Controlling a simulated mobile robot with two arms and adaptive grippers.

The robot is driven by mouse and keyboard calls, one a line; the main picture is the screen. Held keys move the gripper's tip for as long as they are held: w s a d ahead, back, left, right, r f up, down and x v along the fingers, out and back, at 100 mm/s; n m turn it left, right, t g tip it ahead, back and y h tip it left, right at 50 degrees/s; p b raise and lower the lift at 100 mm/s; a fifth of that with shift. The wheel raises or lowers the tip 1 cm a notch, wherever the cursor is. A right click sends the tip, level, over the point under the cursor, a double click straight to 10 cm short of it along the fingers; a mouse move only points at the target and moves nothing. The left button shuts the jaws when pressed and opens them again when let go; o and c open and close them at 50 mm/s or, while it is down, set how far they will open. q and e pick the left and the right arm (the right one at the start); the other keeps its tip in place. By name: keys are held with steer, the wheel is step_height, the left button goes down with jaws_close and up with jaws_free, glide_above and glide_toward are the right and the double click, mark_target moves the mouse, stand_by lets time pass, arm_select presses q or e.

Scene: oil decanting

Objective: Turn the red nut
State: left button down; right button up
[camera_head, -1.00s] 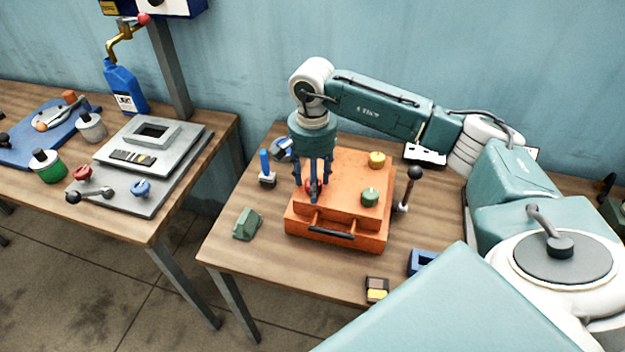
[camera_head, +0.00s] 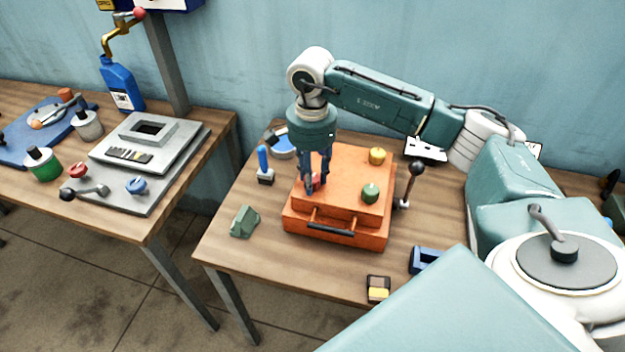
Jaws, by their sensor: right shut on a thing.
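The red nut (camera_head: 317,179) sits on the top left of the orange box (camera_head: 342,163) and shows only in part behind the dark blue fingers. My right gripper (camera_head: 313,186) points straight down over the box and is shut on the red nut. A yellow nut (camera_head: 377,156) stands at the back right of the box top. A green nut (camera_head: 370,193) stands near its front right. My left gripper is not in view.
A lever with a black knob (camera_head: 416,169) stands right of the box. A blue-handled tool (camera_head: 263,163) and a green block (camera_head: 244,221) lie left of it. A second table (camera_head: 125,226) on the left holds a grey plate and a blue bottle (camera_head: 119,84).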

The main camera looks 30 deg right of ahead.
steer(key=m+b, duration=0.1)
steer(key=m, duration=0.1)
steer(key=m+b, duration=0.1)
steer(key=m, duration=0.2)
steer(key=shift+a+f+m+b, duration=0.2)
steer(key=shift+m+b, duration=0.1)
steer(key=shift+b, duration=0.1)
steer(key=m+b, duration=0.1)
steer(key=m, duration=0.1)
steer(key=shift+r+m, duration=0.1)
steer(key=shift+m, duration=0.2)
steer(key=m+b, duration=0.1)
steer(key=m, duration=0.2)
steer(key=shift+w+m, duration=0.1)
steer(key=shift+m, duration=0.2)
steer(key=m, duration=0.4)
steer(key=shift+d+r+m+b, duration=0.1)
steer(key=shift+r+m+b, duration=0.05)
steer(key=shift+m+b, duration=0.2)
steer(key=shift+w+r+m, duration=0.15)
steer(key=shift+m, duration=1.9)
steer(key=shift+d, duration=0.1)
steer(key=o, duration=0.9)
steer(key=shift+o, duration=1.2)
